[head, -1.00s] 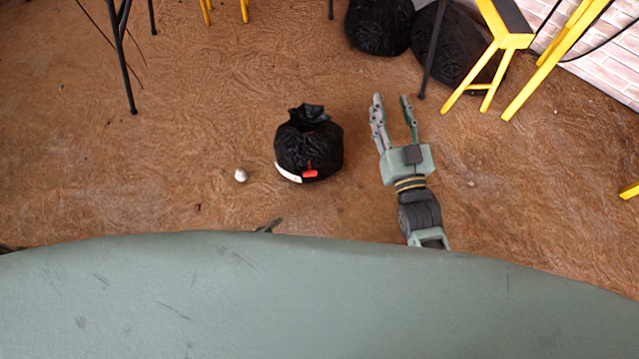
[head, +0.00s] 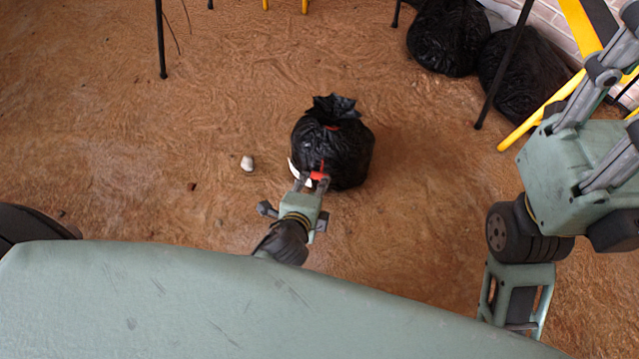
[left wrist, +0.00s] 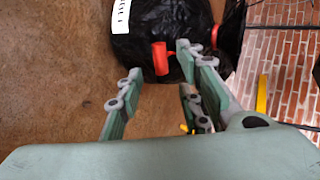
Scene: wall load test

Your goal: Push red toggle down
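A red toggle (head: 319,175) sits low on the near side of a black bag-like bundle (head: 338,150) with a tied top. In the left wrist view the red toggle (left wrist: 160,58) stands out from the black surface, between my finger lines and just beyond them. My left gripper (head: 313,181) is at the bundle's near side, its fingertips close around the toggle in the picture; I cannot tell whether they touch it. Its fingers (left wrist: 155,75) are apart in the wrist view. My right gripper (head: 612,122) is raised at the right edge, fingers spread, tips partly cut off.
A white label (head: 298,172) shows on the bundle's left side. A small pale stone (head: 247,164) lies left of it. Black bags (head: 448,38) and yellow-legged furniture (head: 540,110) stand at the back right. Brown floor around the bundle is mostly clear.

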